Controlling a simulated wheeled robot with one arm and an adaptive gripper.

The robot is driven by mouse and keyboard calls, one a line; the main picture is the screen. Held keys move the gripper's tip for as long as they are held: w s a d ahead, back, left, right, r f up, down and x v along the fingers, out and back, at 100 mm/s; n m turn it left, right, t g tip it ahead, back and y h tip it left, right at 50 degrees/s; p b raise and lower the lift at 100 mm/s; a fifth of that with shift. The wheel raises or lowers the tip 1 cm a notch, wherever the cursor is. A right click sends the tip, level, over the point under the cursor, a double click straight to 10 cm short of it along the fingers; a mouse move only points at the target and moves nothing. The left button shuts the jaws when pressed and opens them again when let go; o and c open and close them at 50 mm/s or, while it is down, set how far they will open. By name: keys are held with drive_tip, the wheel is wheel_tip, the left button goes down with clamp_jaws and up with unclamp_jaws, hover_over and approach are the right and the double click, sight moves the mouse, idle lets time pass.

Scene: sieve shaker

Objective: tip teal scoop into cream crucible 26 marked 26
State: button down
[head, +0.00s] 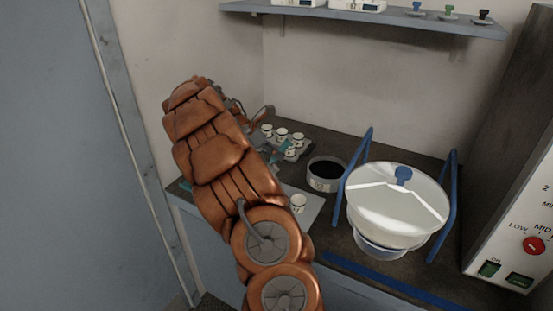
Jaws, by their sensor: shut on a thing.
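My copper-coloured arm reaches over the left of the dark bench, and my gripper (258,117) shows only in part behind it. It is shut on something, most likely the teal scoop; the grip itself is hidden. A teal piece (268,156) shows just right of my arm, near the crucibles. Another teal bit (185,184) shows left of my arm. Several small cream crucibles (282,134) with dark marks stand upright in a group just right of my gripper. One more crucible (298,203) stands apart at the front. The marks are too small to read, so I cannot tell which is 26.
A round grey container (326,174) with dark contents stands right of the crucibles. A large white-lided sieve pan (398,205) stands between blue bars. A control box (520,220) is at the far right. A shelf (380,18) hangs above. A pale mat (312,207) lies at the front.

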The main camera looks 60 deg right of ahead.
drive_tip(key=shift+w+a+h+b, duration=0.15)
drive_tip(key=shift+h+b, duration=0.15)
drive_tip(key=shift+b, duration=0.7)
drive_tip(key=shift+a+g+b, duration=0.1)
drive_tip(key=shift+g+b, duration=0.2)
drive_tip(key=shift+b, duration=0.05)
drive_tip(key=shift+r+h+b, duration=0.1)
drive_tip(key=shift+h+b, duration=0.2)
drive_tip(key=shift+w+a+r+g+h+b, duration=0.15)
drive_tip(key=shift+w+a+g+h+b, duration=0.1)
drive_tip(key=shift+a+g+h, duration=0.15)
drive_tip(key=shift+w+a+r+g+h+b, duration=0.2)
drive_tip(key=shift+a+g+h+b, duration=0.1)
drive_tip(key=shift+a+h, duration=0.15)
drive_tip(key=shift+w+a+m+g+h+b, duration=0.15)
drive_tip(key=shift+w+a+g+h+b, duration=0.2)
drive_tip(key=shift+h, duration=0.3)
drive_tip(key=shift+w+a+m+g+h+b, duration=0.15)
drive_tip(key=shift+a+g+h+b, duration=0.1)
drive_tip(key=shift+a+g+h, duration=0.3)
drive_tip(key=shift+w+a+f+m+g+h+b, duration=0.1)
drive_tip(key=shift+w+a+m+g+h+b, duration=0.1)
drive_tip(key=shift+w+a+g+h+b, duration=0.4)
drive_tip(key=shift+w+a+f+m+g+h+b, duration=0.1)
drive_tip(key=shift+w+a+m+g+h+b, duration=0.1)
drive_tip(key=shift+a+g+h+b, duration=0.65)
drive_tip(key=shift+w+a+f+m+g+h+b, duration=0.15)
drive_tip(key=shift+w+a+g+h, duration=0.3)
drive_tip(key=shift+h, duration=0.65)
